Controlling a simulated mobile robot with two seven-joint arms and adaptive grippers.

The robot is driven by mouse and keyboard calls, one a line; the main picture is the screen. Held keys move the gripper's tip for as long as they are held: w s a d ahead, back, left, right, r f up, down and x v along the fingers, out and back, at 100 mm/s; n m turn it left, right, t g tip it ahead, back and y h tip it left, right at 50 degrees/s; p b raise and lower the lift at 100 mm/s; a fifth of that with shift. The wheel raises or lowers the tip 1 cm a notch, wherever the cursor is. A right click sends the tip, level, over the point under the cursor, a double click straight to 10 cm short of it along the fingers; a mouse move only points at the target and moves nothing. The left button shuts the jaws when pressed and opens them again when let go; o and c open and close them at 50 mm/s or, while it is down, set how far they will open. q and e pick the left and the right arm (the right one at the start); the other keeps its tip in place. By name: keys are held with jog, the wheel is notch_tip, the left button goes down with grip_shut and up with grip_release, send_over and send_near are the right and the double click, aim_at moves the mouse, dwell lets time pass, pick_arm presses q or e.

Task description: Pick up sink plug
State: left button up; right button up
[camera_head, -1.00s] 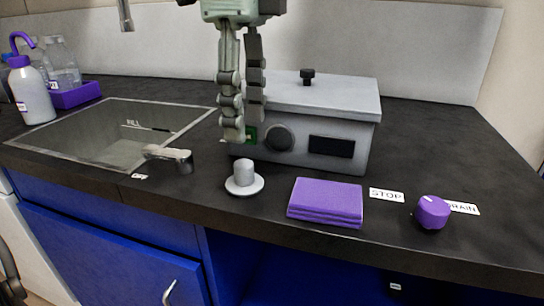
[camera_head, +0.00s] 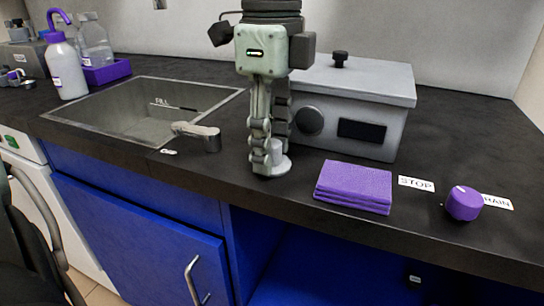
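The sink plug (camera_head: 277,147) is a small light grey knob on a round white base, standing upright on the dark counter right of the sink. My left gripper (camera_head: 270,152) points straight down at it from above. One finger is in front and left of the knob and partly covers the plug; the other comes down behind it. The fingers are spread about the plug's knob. I cannot tell whether either one touches it. The plug's base still rests on the counter. My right gripper is not in view.
A metal sink (camera_head: 130,108) with a faucet-like lever (camera_head: 200,134) lies left. A grey box (camera_head: 350,100) stands close behind the gripper. Purple folded cloths (camera_head: 353,186) and a purple knob (camera_head: 463,203) are on the right. The counter's front edge is close to the plug.

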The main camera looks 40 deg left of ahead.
pick_arm(q)
grip_shut()
jog(key=shift+r, duration=0.15)
